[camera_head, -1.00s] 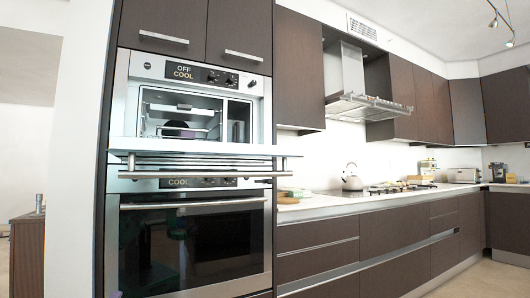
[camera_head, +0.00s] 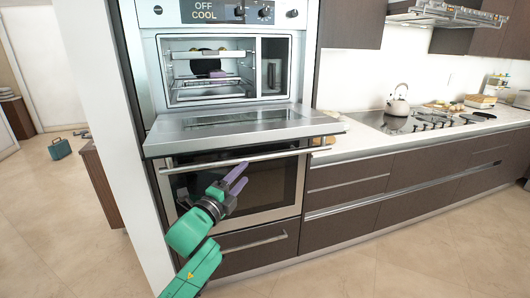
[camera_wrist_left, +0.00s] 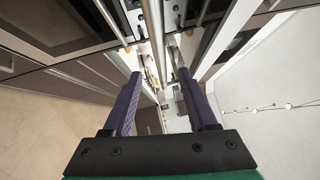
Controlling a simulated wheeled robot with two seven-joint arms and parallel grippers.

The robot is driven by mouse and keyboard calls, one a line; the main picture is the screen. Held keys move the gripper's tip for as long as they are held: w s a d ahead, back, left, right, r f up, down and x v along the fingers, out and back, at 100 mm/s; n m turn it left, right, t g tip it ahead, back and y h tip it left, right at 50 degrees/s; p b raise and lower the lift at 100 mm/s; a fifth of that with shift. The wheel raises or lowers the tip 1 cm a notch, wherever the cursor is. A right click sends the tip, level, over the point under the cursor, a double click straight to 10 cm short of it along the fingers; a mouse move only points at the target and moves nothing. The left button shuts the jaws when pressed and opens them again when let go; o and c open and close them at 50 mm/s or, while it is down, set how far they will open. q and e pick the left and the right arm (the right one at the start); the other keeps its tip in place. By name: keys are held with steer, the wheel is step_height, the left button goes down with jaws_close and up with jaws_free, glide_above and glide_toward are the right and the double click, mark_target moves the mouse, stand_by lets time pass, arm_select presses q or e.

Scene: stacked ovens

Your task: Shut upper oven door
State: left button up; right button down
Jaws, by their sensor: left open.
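The upper oven door (camera_head: 215,128) is folded down and open, lying about level as a steel slab in front of the upper oven cavity (camera_head: 210,72). Its bar handle (camera_head: 280,156) runs along and below the door's front edge. My left gripper (camera_head: 243,177) has purple fingers, is open and empty, and sits in front of and just below the handle in the head view. In the left wrist view, the open fingers (camera_wrist_left: 159,74) spread with metal bars (camera_wrist_left: 155,25) beyond and between their tips; contact cannot be told. My right gripper is not in view.
The lower oven (camera_head: 265,185) is shut beneath the door, above a drawer (camera_head: 250,243). A counter with a kettle (camera_head: 397,100) and cooktop (camera_head: 430,118) is on the right. A white wall panel (camera_head: 110,110) stands on the left. Floor in front is clear.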

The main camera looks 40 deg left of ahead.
mark_target(256, 159)
arm_select(q)
steer(key=p+x, duration=0.1)
steer(key=x, duration=0.8)
steer(key=shift+w+p, duration=0.35)
steer(key=shift+p, duration=0.05)
steer(key=shift+w+a, duration=0.1)
steer(key=shift+w, duration=0.25)
jaws_close()
stand_by(0.4)
